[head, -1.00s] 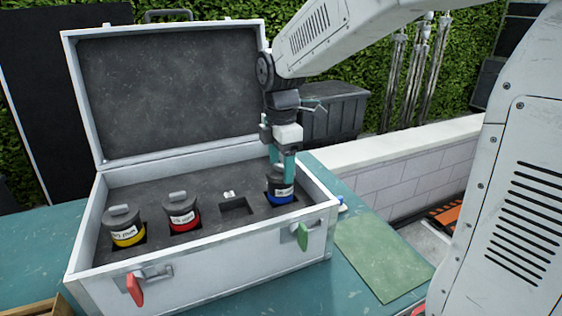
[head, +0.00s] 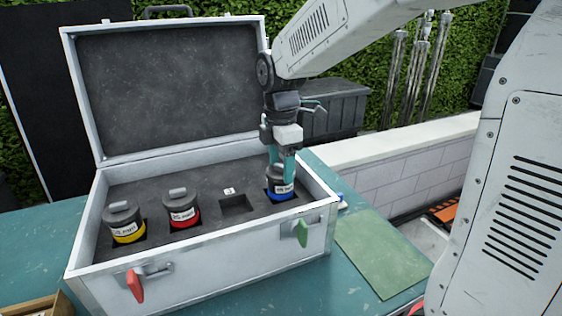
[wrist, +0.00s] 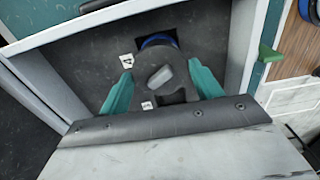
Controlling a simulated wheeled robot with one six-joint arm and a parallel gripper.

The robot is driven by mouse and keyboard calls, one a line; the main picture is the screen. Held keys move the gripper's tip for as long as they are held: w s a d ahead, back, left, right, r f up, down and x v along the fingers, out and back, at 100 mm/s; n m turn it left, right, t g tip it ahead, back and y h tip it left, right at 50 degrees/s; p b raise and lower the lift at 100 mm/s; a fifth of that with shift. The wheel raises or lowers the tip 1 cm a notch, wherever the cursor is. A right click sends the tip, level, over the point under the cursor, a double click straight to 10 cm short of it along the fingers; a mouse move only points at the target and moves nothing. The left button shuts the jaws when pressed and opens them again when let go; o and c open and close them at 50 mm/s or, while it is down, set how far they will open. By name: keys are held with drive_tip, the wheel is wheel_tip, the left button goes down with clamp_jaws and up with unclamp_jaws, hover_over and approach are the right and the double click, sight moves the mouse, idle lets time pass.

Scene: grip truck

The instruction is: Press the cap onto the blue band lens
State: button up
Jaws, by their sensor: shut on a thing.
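The blue band lens (head: 281,194) stands in the rightmost slot of the open case's foam. A dark cap (wrist: 153,88) with a grey tab sits at its top, between the teal fingers of my gripper (head: 282,168). The gripper points down and is shut on the cap. In the wrist view, part of the blue band (wrist: 158,41) shows beyond the cap's far edge. Whether the cap is fully seated cannot be told, because the fingers and cap hide the joint.
The case (head: 205,253) holds a yellow band lens (head: 128,233) and a red band lens (head: 184,217), both capped. An empty slot (head: 235,204) lies between the red and blue lenses. The raised lid (head: 170,85) stands behind. A green mat (head: 385,258) lies right of the case.

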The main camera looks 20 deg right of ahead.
sight(281, 165)
drive_tip(key=o, duration=1.3)
drive_tip(key=shift+c, duration=0.2)
drive_tip(key=shift+r, duration=3.5)
clamp_jaws()
drive_tip(key=shift+f, duration=0.15)
